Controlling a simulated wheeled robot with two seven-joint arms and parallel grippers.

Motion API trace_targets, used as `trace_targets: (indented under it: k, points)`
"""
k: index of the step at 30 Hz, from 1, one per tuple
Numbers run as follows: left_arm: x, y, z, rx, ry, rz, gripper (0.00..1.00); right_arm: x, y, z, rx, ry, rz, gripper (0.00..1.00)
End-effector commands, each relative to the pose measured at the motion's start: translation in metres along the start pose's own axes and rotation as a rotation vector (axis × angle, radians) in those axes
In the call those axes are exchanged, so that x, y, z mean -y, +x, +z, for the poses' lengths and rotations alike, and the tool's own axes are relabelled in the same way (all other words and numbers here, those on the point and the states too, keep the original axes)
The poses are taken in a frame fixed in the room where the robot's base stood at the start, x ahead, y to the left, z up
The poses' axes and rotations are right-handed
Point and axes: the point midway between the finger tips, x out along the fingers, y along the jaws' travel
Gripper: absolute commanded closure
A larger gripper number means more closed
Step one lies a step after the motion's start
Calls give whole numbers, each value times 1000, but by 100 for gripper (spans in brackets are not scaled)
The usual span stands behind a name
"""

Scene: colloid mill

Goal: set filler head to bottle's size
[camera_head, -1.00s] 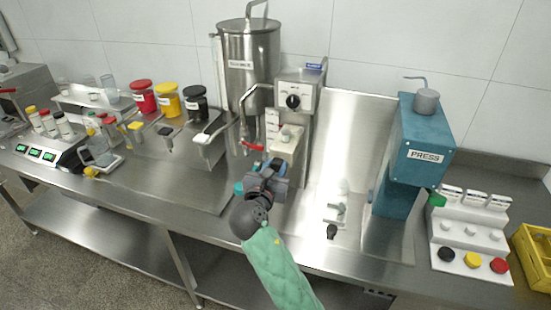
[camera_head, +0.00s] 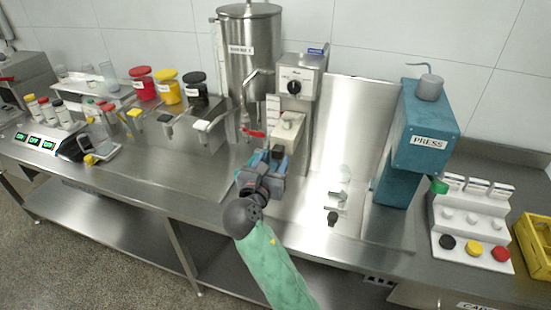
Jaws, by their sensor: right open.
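The filler (camera_head: 300,78) stands behind my gripper, with a black knob on its grey control box. A pale beige filler head (camera_head: 288,129) sits on its column below the box, beside a white label strip (camera_head: 273,108). My right gripper (camera_head: 272,157) is just in front of and below the filler head, its fingers pointing away from me. It is open, with nothing seen in it. It hides the filler's lower part. I cannot make out a bottle under the filler head. My left gripper is not in view.
A steel tank (camera_head: 250,55) with a red-handled tap (camera_head: 253,133) stands left of the filler. A teal press (camera_head: 420,145) and small clear and dark parts (camera_head: 337,197) are to the right. The bench's front strip (camera_head: 150,200) is clear.

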Motion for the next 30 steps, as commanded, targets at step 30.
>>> trace_targets:
  k: [30]
  points:
    - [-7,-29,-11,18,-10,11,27,11,-41,-16,-48,80,-5,49]
